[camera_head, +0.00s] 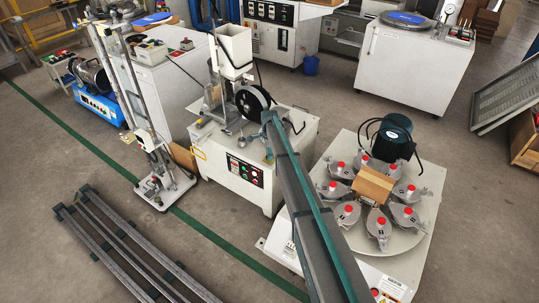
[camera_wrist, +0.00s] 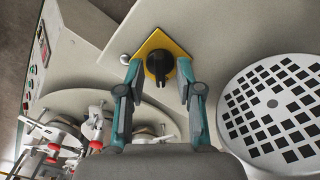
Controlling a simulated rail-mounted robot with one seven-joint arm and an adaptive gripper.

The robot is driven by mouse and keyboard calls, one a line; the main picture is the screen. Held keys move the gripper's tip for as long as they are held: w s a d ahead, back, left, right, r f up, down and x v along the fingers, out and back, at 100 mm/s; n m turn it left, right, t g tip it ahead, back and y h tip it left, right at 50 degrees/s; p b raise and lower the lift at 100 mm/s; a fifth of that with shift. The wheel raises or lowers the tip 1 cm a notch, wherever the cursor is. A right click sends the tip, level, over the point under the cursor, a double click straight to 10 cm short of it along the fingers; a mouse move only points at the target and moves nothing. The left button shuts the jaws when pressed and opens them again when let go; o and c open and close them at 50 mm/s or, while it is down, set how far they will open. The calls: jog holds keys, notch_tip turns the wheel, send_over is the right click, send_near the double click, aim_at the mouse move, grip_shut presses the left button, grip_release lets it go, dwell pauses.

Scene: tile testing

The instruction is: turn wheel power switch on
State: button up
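The switch is a black rotary knob (camera_wrist: 158,63) on a yellow, diamond-turned plate (camera_wrist: 167,40), fixed to a pale panel in the wrist view. The knob's narrow grip points roughly down in the picture. My gripper (camera_wrist: 158,70) is open, with one teal-and-grey finger to the left of the knob and one to the right. Gaps show between both fingers and the knob; the fingertips overlap the plate's edges in the picture, and I cannot tell whether they touch it. In the head view the switch does not show, and my arm covers that part of the scene.
In the wrist view, a white disc (camera_wrist: 229,112) with black squares lies at right, and red-and-white clamps (camera_wrist: 50,152) at lower left. In the head view, a machine with a black wheel (camera_head: 252,101) and a round table with red-knobbed parts (camera_head: 351,212) stand beside my arm.

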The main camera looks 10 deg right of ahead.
notch_tip(320, 180, up, 12)
dwell(0.7)
dwell(0.4)
